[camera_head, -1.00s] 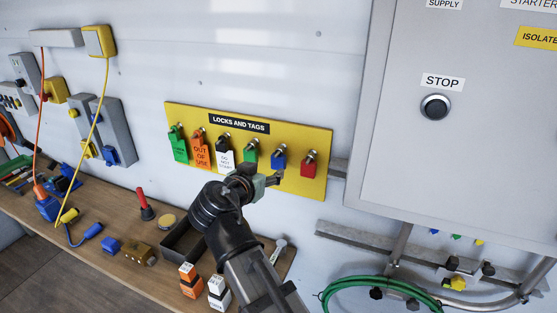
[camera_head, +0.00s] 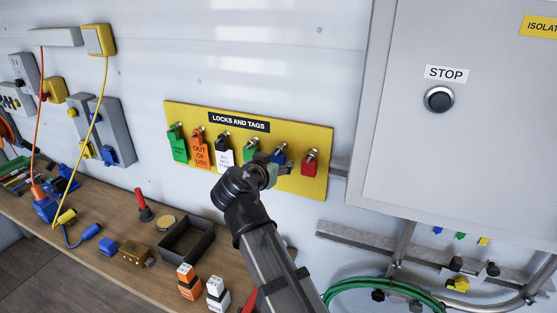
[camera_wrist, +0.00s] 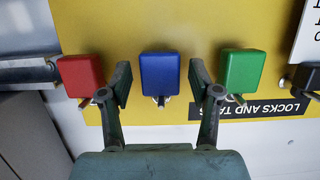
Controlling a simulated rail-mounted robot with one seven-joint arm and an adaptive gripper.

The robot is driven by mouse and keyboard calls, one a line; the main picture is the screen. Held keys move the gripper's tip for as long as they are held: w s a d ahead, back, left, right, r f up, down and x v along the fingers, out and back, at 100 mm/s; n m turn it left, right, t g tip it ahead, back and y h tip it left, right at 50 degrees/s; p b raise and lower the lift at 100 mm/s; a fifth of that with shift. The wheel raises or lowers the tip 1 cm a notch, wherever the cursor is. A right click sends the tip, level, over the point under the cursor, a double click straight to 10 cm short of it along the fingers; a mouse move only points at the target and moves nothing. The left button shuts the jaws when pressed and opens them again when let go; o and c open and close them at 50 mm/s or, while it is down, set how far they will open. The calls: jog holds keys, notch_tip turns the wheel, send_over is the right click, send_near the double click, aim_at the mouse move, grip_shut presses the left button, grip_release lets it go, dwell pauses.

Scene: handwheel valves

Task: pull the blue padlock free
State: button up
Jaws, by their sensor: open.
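The blue padlock (camera_head: 279,159) hangs on a peg of the yellow locks-and-tags board (camera_head: 318,185), between a green padlock (camera_head: 250,150) and a red padlock (camera_head: 309,168). My gripper (camera_head: 270,163) is in front of the board and hides part of the blue padlock in the head view. In the wrist view, the blue padlock (camera_wrist: 160,74) sits between my two open fingers (camera_wrist: 160,85), with a gap on each side. The red padlock (camera_wrist: 82,76) is just outside one finger and the green padlock (camera_wrist: 242,70) just outside the other.
A green tag (camera_head: 178,146), an orange tag (camera_head: 200,154) and a white tag (camera_head: 223,155) hang farther left on the board. A grey cabinet (camera_head: 460,160) stands to the right. The wooden bench (camera_head: 110,270) below holds a dark tray (camera_head: 186,242) and several small items.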

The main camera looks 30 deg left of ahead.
jog(key=c, duration=1.1)
jog(key=shift+s, duration=0.25)
jog(key=s+d+b, duration=0.2)
jog(key=s, duration=0.8)
jog(key=shift+b, duration=0.4)
jog(key=shift+d, duration=0.1)
dwell(0.3)
